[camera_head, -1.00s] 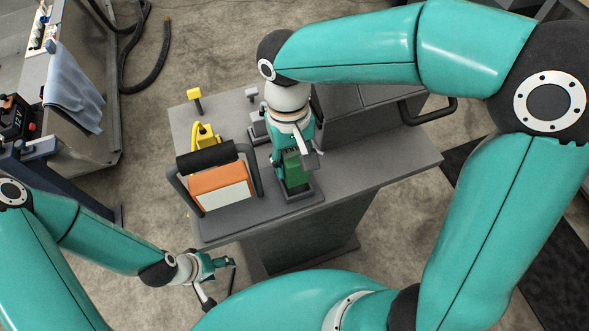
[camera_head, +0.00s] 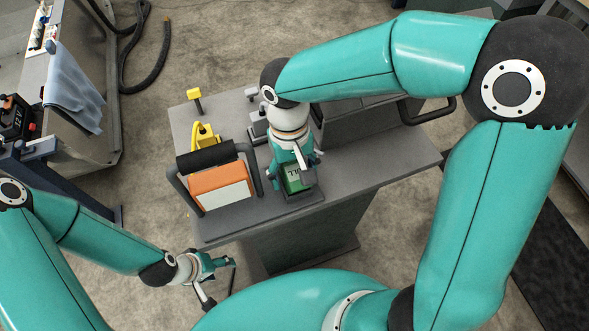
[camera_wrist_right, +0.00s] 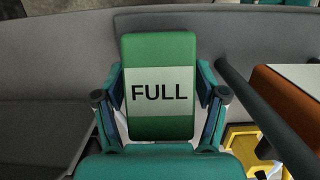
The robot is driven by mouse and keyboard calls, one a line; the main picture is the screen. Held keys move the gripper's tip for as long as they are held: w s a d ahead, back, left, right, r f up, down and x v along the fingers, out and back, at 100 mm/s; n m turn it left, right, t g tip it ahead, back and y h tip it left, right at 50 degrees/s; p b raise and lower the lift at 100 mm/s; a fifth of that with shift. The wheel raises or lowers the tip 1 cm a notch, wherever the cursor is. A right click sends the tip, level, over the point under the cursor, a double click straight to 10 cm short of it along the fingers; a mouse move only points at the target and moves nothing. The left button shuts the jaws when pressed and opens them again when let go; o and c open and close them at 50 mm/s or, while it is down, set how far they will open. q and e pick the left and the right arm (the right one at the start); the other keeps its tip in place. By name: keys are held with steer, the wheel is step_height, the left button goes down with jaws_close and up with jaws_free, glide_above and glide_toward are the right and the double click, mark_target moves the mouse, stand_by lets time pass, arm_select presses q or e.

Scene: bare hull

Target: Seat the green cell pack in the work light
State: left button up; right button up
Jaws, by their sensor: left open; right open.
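The green cell pack (camera_head: 294,181) stands in a grey holder (camera_head: 302,197) on the bench. In the right wrist view the pack (camera_wrist_right: 160,45) shows a white label reading FULL. My right gripper (camera_head: 294,177) is over the pack, open, with one finger on either side of it; I cannot tell if they touch it. The work light (camera_head: 219,187), orange with a pale panel and a dark top bar, stands just left of the pack. Part of it also shows in the right wrist view (camera_wrist_right: 287,105). My left gripper (camera_head: 226,263) is open and empty, low in front of the bench.
The grey bench top (camera_head: 385,157) has free room on its right. A yellow part (camera_head: 203,138) sits behind the light, and a yellow-topped post (camera_head: 194,95) stands further back. A grey box with a black handle (camera_head: 430,112) is at the back right. A blue cloth (camera_head: 72,88) hangs at left.

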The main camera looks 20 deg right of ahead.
steer(key=shift+r, duration=0.1)
steer(key=shift+o, duration=0.5)
steer(key=r, duration=0.3)
steer(key=w+r, duration=0.1)
steer(key=r, duration=0.3)
steer(key=w+r, duration=0.1)
steer(key=r, duration=0.3)
steer(key=shift+r, duration=0.1)
step_height(320, 180, up, 9)
steer(key=s+t+b, duration=0.2)
steer(key=b, duration=0.1)
glide_toward(294, 163)
steer(key=f, duration=0.5)
steer(key=shift+w+d+f+b, duration=0.15)
steer(key=shift+d+f+b, duration=0.05)
steer(key=shift+f+b, duration=0.1)
steer(key=shift+a+f, duration=0.2)
steer(key=shift+f, duration=2.6)
